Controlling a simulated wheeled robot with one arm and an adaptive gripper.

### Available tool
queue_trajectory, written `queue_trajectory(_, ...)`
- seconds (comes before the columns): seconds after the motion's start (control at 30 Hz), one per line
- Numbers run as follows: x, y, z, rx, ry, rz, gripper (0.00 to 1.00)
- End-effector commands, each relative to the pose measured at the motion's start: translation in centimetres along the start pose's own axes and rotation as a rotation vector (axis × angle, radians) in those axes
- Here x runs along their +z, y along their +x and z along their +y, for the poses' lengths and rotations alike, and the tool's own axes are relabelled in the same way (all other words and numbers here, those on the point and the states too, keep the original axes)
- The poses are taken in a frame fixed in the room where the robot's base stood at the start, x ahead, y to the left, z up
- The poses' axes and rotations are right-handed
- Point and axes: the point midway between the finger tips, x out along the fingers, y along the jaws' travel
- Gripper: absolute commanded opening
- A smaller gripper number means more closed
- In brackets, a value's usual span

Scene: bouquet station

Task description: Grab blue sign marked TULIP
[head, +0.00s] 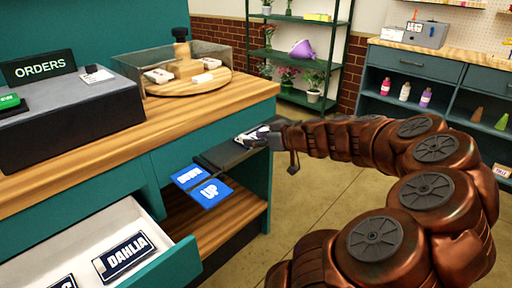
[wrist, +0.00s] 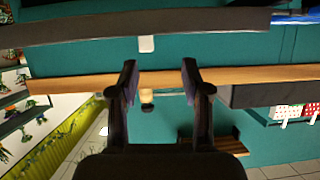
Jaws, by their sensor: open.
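No sign marked TULIP can be made out in either view. In the open white drawer (head: 122,217) at the lower left lies a dark blue sign marked DAHLIA (head: 122,256). Part of another dark sign (head: 62,282) is cut off by the bottom edge, its word unreadable. My gripper (head: 255,136) is in front of the counter's right end, beyond the drawer and apart from these signs. In the wrist view my gripper (wrist: 159,72) shows two spread fingers with nothing between them.
Blue DOWN (head: 187,176) and UP (head: 210,193) panels jut out below the wooden counter (head: 190,112), near my gripper. A grey ORDERS stand (head: 75,122) and a clear-walled tray (head: 190,85) stand on top. Bare floor (head: 310,190) lies to the right.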

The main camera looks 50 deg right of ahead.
Motion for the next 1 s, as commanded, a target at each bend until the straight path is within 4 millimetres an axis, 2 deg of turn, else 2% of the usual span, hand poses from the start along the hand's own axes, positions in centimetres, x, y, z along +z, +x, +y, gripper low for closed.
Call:
queue_trajectory(0.07,0.8,-0.3,1.4,0.03,0.0,0.011,0.48)
queue_trajectory(0.17,0.9,-0.2,2.0,0.043,-0.001,0.015,0.48)
queue_trajectory(0.57,0.5,2.8,1.9,0.038,-0.003,0.014,0.48)
queue_trajectory(0.8,-0.2,5.6,1.6,0.038,-0.003,0.014,0.48)
queue_trajectory(1.0,-0.2,7.1,1.7,0.037,-0.003,0.015,0.48)
